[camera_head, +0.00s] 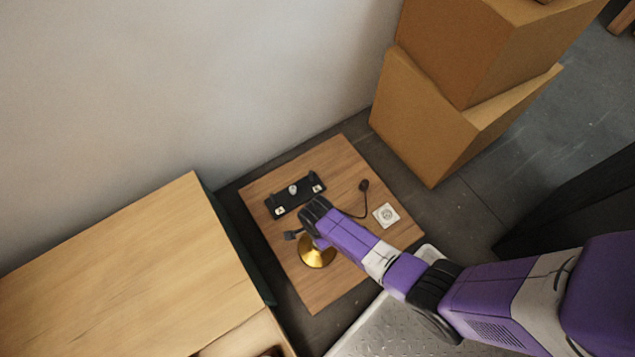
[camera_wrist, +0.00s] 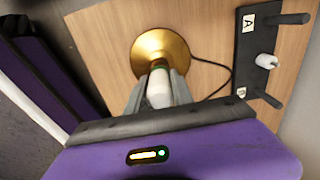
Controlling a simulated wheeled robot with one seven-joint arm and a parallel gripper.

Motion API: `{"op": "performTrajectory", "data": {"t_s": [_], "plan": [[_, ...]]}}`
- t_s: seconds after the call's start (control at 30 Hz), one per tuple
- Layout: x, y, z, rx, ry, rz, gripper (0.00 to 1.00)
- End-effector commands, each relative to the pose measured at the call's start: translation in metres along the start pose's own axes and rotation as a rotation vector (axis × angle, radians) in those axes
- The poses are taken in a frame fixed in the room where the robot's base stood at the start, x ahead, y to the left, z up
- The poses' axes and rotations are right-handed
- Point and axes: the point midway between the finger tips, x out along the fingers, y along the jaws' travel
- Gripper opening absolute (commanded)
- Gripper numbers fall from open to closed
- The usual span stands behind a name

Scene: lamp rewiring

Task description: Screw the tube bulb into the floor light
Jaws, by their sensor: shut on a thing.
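The floor light shows as a round gold base (camera_wrist: 158,45) on the wooden board, and it is partly hidden by my arm in the head view (camera_head: 318,257). My gripper (camera_wrist: 158,78) is shut on a white tube bulb (camera_wrist: 158,92), one finger on each side. The bulb lines up with the middle of the gold base. Its far end meets a small dark part over the base, and I cannot tell whether it is seated or threaded there. My gripper hides the bulb in the head view.
A black rack (camera_head: 282,203) with labelled pegs lies near the wall; a white bulb-like piece (camera_wrist: 265,61) sits on it. A dark cable leads to a plug (camera_head: 364,185) near a white outlet plate (camera_head: 386,214). Cardboard boxes (camera_head: 430,110) and a wooden cabinet (camera_head: 130,265) flank the board.

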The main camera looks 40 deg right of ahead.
Motion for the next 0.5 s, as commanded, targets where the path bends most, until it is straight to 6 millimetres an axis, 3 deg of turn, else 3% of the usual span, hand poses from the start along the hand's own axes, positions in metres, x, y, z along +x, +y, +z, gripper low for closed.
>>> {"op": "performTrajectory", "data": {"t_s": [0.5], "plan": [[-0.0012,-0.0005,0.0001,0.126,0.0,0.0,0.0]]}}
